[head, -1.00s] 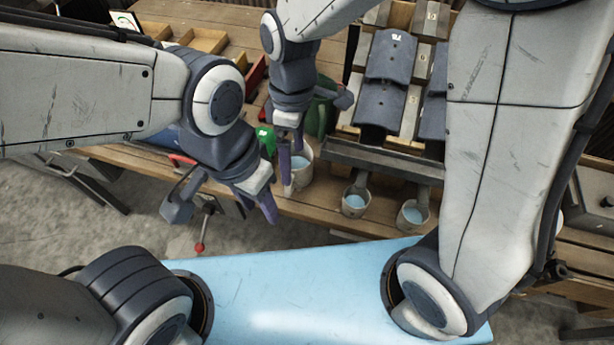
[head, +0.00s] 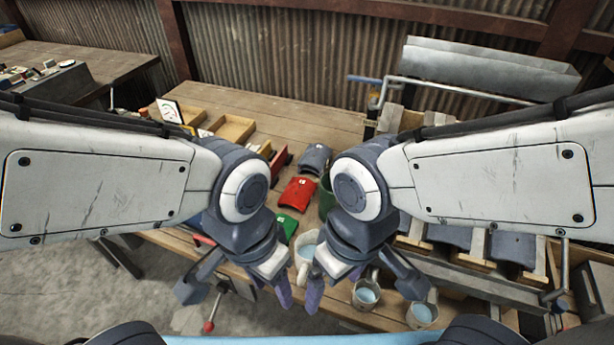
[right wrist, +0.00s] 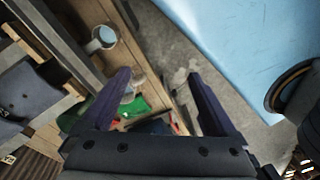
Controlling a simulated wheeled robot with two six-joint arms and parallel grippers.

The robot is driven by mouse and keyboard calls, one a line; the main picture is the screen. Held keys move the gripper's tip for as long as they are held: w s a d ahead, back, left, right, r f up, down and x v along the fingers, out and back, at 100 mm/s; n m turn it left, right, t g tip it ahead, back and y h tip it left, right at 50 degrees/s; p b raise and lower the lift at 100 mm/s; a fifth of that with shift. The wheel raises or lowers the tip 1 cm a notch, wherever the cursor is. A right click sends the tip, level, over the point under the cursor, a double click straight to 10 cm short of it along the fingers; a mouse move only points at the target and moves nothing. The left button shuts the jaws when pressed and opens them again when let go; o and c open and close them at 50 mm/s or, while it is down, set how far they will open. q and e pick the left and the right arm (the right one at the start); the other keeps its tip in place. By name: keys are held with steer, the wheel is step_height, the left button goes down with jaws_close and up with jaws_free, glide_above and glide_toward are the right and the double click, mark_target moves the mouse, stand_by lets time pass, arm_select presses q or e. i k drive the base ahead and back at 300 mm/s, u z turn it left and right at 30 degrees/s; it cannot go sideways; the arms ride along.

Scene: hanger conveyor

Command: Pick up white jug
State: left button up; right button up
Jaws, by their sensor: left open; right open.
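A white jug (head: 306,246) with pale blue liquid stands on the workbench, partly hidden behind my grippers in the head view. My left gripper (head: 283,291) is open and empty in front of it, slightly left. My right gripper (head: 316,293) is open and empty in front of it, slightly right. The two grippers are close together. In the right wrist view, the right gripper (right wrist: 163,88) has its fingers wide apart with nothing between them. Two smaller whitish cups with blue liquid, a middle one (head: 366,293) and a right one (head: 422,315), stand near the bench's front edge.
Red (head: 297,193), green (head: 288,226) and grey (head: 315,158) curved pieces lie behind the jug. Wooden trays (head: 235,129) stand further back left. A dark rack (head: 465,272) is at the right. A red-knobbed lever (head: 209,326) sticks out in front of the bench.

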mark_target(306, 244)
steer(key=z, duration=0.55)
steer(key=k, duration=0.65)
steer(key=z, duration=0.65)
